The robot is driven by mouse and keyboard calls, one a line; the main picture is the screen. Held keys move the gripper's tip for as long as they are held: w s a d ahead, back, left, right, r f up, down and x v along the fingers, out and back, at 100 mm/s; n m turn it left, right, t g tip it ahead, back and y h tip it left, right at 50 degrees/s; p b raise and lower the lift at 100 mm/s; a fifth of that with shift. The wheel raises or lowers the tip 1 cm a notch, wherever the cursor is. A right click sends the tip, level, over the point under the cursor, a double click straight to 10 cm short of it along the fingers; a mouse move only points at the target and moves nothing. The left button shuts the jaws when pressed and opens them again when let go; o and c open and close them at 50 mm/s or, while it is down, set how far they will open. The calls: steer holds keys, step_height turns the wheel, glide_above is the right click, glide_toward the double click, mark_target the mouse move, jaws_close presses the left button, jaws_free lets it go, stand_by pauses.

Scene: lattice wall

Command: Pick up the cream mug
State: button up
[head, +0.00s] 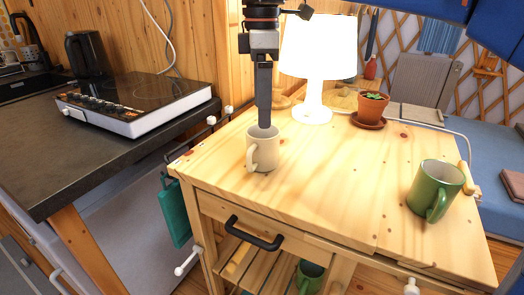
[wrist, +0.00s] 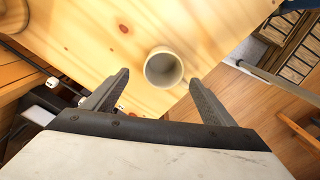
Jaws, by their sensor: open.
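The cream mug (head: 263,150) stands upright on the light wooden table, near its left front corner, with its handle towards the front left. My gripper (head: 264,124) points straight down over it, its fingers seen edge-on in the head view, close to the rim. In the wrist view the mug (wrist: 163,68) is seen from above, its dark inside showing. My gripper (wrist: 160,85) is open there, one finger on each side of the mug, with nothing held. The picture does not show clearly how far the fingertips are above the rim.
A lit white lamp (head: 316,70) stands just behind my gripper. A potted plant (head: 371,109) stands to its right. A green mug (head: 434,190) is at the table's right. The table's middle (head: 340,185) is clear. A dark counter with a hotplate (head: 140,100) lies left.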

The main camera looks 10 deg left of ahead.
mark_target(262, 149)
step_height(262, 149, down, 6)
steer(key=shift+s+r, duration=0.1)
steer(key=shift+s+f, duration=0.2)
steer(key=shift+f, duration=1.15)
steer(key=shift+s+f, duration=0.15)
steer(key=shift+f, duration=1.2)
steer(key=shift+c, duration=0.7)
steer(key=c, duration=1.2)
